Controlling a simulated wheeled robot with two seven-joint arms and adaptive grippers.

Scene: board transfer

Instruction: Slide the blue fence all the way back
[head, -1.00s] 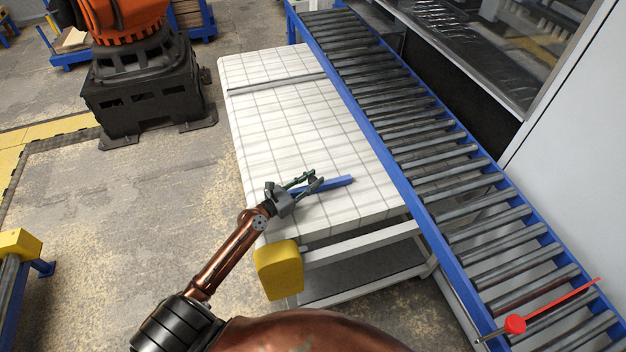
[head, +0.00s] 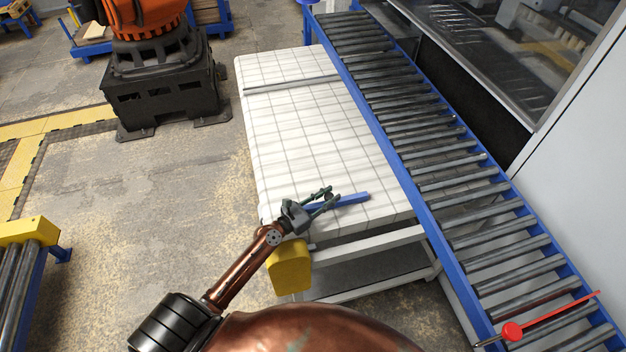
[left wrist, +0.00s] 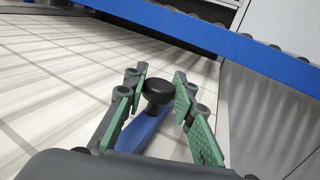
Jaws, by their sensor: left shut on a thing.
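The blue fence (head: 350,200) is a short blue bar lying on the white gridded table (head: 290,130), close to its near edge. My left gripper (head: 333,195) reaches over the fence from the left. In the left wrist view, its green-padded fingers (left wrist: 160,76) stand on both sides of a round black knob (left wrist: 157,88) on top of the fence (left wrist: 138,132). The gripper is shut on the fence at this knob. My fingers and wrist hide the fence's left part in the head view. My right gripper is not in view.
A grey bar (head: 292,83) lies across the far part of the table. A blue-railed roller conveyor (head: 400,167) runs along the table's right side. A yellow block (head: 290,268) is at the near left corner. The table between fence and grey bar is clear.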

